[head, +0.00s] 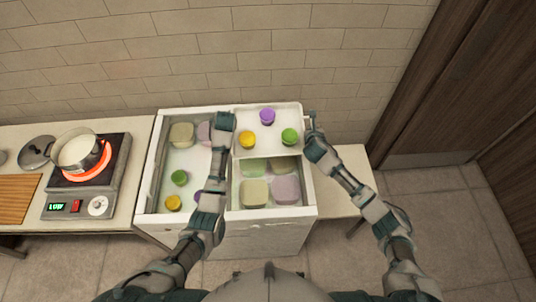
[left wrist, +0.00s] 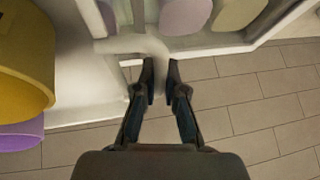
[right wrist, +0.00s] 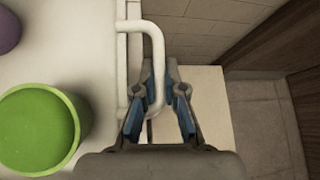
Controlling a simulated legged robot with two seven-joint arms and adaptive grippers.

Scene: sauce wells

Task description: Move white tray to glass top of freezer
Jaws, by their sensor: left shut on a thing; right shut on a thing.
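The white tray (head: 262,144) is over the back right part of the white freezer (head: 265,228) and carries a purple cup (head: 267,116), a yellow cup (head: 247,139) and a green cup (head: 290,136). My left gripper (head: 226,122) is shut on the tray's left handle (left wrist: 140,44). My right gripper (head: 311,128) is shut on the tray's right handle, seen in the right wrist view (right wrist: 154,50). The tray looks roughly level. Whether it touches the freezer rim cannot be told. The freezer's left half (head: 196,160) looks glazed, and my left arm hides part of it.
A green cup (head: 180,178) and a yellow cup (head: 173,202) show in the freezer's left half; a purple one is partly hidden. Blocks lie in the right half (head: 254,192). A glowing hot plate (head: 84,178) with a pot (head: 76,152) is left. A brick wall stands behind.

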